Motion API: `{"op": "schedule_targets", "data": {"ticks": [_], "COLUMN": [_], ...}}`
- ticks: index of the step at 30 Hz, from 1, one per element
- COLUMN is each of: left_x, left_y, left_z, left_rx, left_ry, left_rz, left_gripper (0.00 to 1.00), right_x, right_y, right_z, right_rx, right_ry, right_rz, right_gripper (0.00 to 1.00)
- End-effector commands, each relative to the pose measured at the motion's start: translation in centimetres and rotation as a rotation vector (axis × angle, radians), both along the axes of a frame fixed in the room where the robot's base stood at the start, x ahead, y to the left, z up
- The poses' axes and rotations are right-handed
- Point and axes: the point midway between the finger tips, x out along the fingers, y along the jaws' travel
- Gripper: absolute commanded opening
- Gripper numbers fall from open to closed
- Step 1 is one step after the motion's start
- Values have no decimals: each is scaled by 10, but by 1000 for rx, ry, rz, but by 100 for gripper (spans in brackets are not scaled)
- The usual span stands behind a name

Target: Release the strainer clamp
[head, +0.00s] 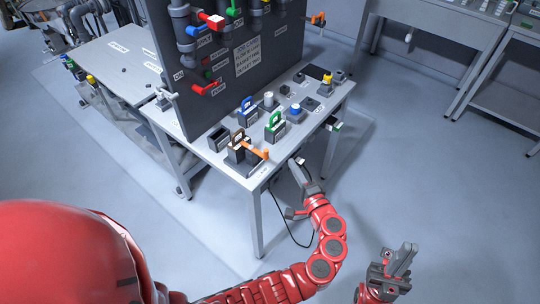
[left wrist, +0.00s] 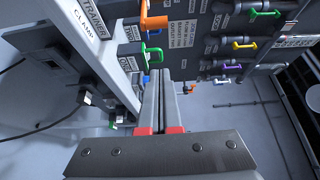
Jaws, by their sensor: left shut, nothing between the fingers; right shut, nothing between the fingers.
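The strainer clamp shows as an orange lever (head: 255,150) on a dark block at the near corner of the bench. In the left wrist view an orange handle (left wrist: 152,20) stands beside a "STRAINER CLAMP" label (left wrist: 88,28). My left gripper (head: 295,164) is shut and empty at the bench's front edge, to the right of the orange lever and apart from it. Its closed fingers (left wrist: 168,74) point past the bench edge in the left wrist view. My right gripper (head: 408,252) is shut and empty, low at the right over open floor.
The bench (head: 238,178) also carries a blue-handled block (head: 247,104), a green-handled block (head: 275,124) and small parts. A dark upright panel (head: 235,60) with pipes and coloured valves stands behind. A cable hangs under the bench edge. The floor at right is clear.

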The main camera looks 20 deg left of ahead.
Motion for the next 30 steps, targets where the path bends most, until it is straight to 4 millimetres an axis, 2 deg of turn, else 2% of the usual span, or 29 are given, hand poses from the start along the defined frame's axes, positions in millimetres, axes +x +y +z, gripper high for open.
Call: {"op": "schedule_targets", "data": {"ticks": [9, 16, 30], "left_x": [-5, 1, 62], "left_y": [3, 8, 63], "left_z": [6, 7, 9], "left_rx": [7, 7, 7], "left_ry": [-13, -12, -11], "left_rz": [29, 29, 29], "left_gripper": [0, 0, 0], "right_x": [0, 0, 0], "right_y": [0, 0, 0], "right_z": [0, 4, 30], "right_rx": [0, 0, 0], "right_ry": [0, 0, 0], "right_rz": [0, 0, 0], "right_gripper": [0, 0, 0]}}
